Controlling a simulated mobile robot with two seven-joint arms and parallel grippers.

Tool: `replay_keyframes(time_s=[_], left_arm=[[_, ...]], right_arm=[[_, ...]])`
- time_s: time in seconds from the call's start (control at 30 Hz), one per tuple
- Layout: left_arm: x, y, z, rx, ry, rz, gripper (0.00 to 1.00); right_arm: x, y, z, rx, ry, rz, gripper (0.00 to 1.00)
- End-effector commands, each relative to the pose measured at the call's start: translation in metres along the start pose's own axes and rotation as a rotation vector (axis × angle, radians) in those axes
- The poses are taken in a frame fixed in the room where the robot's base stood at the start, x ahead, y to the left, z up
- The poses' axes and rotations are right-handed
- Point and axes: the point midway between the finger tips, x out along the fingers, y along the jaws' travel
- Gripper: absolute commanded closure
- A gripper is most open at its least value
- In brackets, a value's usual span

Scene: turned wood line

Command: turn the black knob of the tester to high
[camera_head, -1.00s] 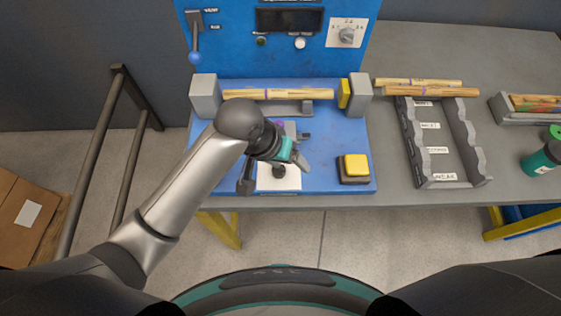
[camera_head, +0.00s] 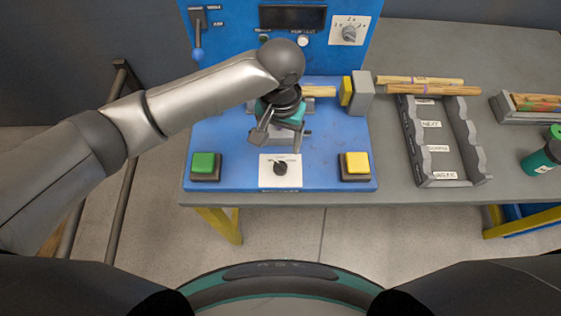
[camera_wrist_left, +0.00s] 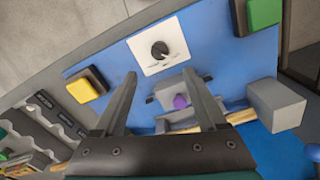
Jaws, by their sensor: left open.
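The tester is a blue machine (camera_head: 230,140) on the bench. Its black knob (camera_head: 281,168) sits on a white plate at the middle of the front edge. The knob and plate also show in the left wrist view (camera_wrist_left: 160,50); the labels are too small to read. My left gripper (camera_head: 278,140) is open and empty, just behind the knob in the head view, fingers pointing down toward the front. In the left wrist view the knob lies beyond the two spread fingertips (camera_wrist_left: 160,73), apart from them. My right gripper is not in view.
A green button (camera_head: 205,165) and a yellow button (camera_head: 356,163) flank the knob. A wooden rod (camera_head: 320,91) lies behind my gripper. A grey dial (camera_head: 349,33) is on the upright panel. A labelled grey rack (camera_head: 408,150) stands at right.

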Motion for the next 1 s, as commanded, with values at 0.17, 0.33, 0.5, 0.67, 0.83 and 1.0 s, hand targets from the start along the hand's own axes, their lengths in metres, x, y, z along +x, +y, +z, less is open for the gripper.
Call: replay_keyframes(time_s=[0.17, 0.33, 0.5, 0.67, 0.83, 1.0], left_arm=[[0.043, 0.000, 0.001, 0.000, -0.003, -0.001, 0.26], [0.078, 0.000, 0.001, 0.001, -0.002, -0.001, 0.26], [0.103, 0.001, 0.000, 0.001, 0.000, 0.001, 0.26], [0.114, 0.001, 0.000, 0.002, 0.001, 0.001, 0.26], [0.116, 0.001, 0.000, 0.002, 0.002, 0.001, 0.26], [0.115, 0.001, 0.000, 0.002, 0.002, 0.001, 0.30]], right_arm=[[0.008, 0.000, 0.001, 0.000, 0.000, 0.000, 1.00], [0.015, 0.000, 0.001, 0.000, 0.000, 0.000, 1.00], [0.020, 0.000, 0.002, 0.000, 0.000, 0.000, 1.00], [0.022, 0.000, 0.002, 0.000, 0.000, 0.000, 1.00], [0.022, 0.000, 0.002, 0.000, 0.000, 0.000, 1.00], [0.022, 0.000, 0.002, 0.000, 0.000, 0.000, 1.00]])
